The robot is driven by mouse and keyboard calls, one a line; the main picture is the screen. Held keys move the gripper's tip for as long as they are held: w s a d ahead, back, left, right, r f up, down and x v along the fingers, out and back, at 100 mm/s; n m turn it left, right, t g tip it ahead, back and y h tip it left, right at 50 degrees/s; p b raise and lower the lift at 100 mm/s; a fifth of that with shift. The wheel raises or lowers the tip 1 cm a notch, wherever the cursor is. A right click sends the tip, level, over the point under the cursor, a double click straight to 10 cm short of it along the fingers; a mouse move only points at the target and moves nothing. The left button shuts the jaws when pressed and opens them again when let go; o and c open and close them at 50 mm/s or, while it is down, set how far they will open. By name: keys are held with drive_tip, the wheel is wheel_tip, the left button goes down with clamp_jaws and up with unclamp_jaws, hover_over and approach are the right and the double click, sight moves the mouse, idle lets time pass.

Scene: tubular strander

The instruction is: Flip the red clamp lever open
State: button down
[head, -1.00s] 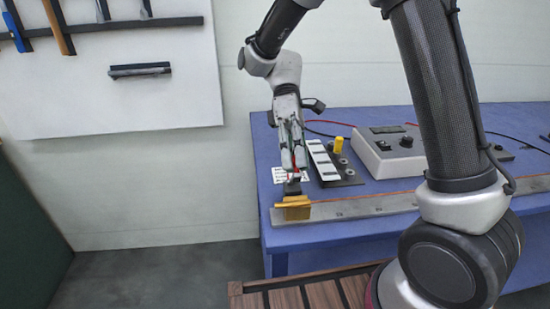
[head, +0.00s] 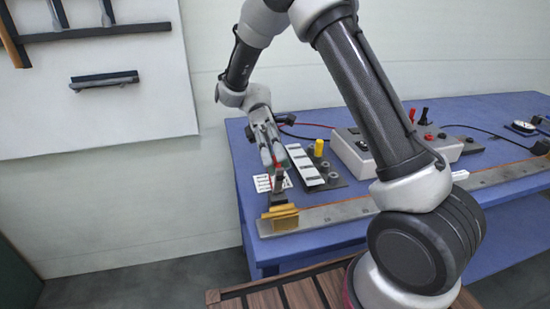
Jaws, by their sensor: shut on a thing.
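The clamp is a yellow-brown block (head: 281,218) at the left end of a long grey metal bar, with a dark grey part standing on top of it. The red clamp lever (head: 278,180) shows as a thin red piece above that dark part. My gripper (head: 274,166) comes down from the upper left, with its fingers around the upper end of the lever. It is shut on the lever, and the fingers hide much of it. The lever looks roughly upright, but its exact angle is too small to tell.
The grey bar (head: 350,210) runs along the front of the blue table (head: 245,170), with an orange wire along it. Behind stand a white-slotted strip (head: 305,165), a yellow knob (head: 319,148) and a grey control box (head: 352,150). A wooden slatted surface (head: 285,297) is in front.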

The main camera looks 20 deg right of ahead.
drive_tip(key=c, duration=1.3)
unclamp_jaws()
